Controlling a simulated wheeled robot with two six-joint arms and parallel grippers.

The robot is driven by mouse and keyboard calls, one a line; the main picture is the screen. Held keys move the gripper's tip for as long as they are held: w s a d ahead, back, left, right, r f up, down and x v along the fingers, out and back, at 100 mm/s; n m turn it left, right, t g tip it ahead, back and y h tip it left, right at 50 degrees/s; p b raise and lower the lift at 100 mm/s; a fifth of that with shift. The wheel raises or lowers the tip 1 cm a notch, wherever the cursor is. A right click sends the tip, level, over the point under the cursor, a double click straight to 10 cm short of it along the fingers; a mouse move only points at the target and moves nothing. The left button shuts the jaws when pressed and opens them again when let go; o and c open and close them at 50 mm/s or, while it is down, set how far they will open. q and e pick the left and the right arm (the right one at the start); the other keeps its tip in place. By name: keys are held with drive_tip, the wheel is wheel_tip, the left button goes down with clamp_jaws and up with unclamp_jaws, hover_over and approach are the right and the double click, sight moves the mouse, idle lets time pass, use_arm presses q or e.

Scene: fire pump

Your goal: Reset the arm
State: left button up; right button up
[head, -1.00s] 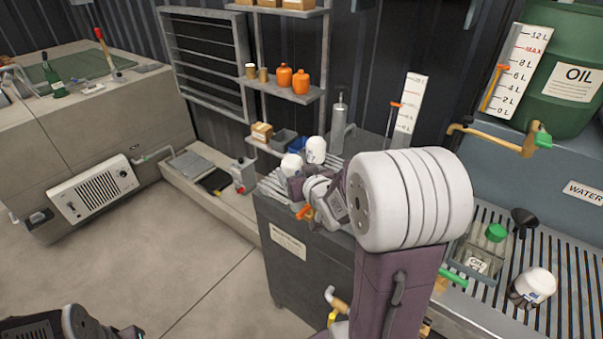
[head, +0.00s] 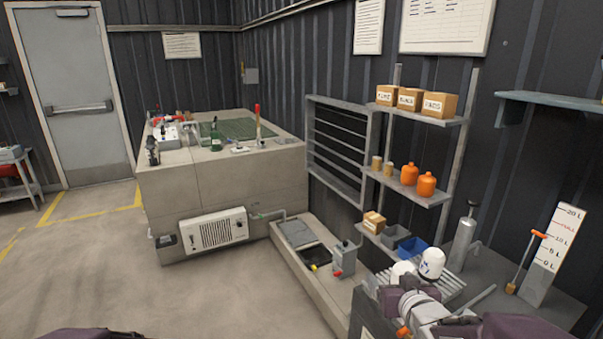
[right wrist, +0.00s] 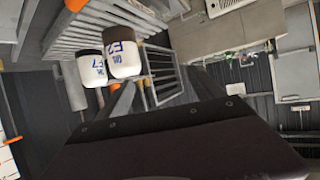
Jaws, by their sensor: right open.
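In the right wrist view the jars (right wrist: 124,60) (right wrist: 91,69) show close by, past the dark gripper body. I see nothing held. My left gripper is out of view; only a purple piece of my body shows at the bottom left.
A grey shelf rack (head: 444,200) with boxes and orange bottles (head: 426,184) stands behind the bench. A hand pump (head: 464,243) and a litre gauge (head: 558,240) are to the right. A concrete block (head: 190,195) stands at left. The floor (head: 100,285) in front is clear.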

drive_tip(key=s+a+r+g+y+p, duration=0.1)
drive_tip(key=a+r+g+p, duration=0.1)
drive_tip(key=a+p, duration=0.25)
use_arm(q)
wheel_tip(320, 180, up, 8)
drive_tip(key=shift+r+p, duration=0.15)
drive_tip(key=shift+p, duration=0.15)
use_arm(e)
drive_tip(key=s+a+f+g, duration=0.1)
drive_tip(key=s+f+g, duration=0.3)
drive_tip(key=s, duration=0.4)
drive_tip(key=s+a+f+g, duration=0.2)
drive_tip(key=s+f+g, duration=0.3)
drive_tip(key=s, duration=0.4)
drive_tip(key=shift+s+f+n+g, duration=0.2)
drive_tip(key=shift+f+n+g, duration=0.1)
drive_tip(key=shift+g, duration=0.2)
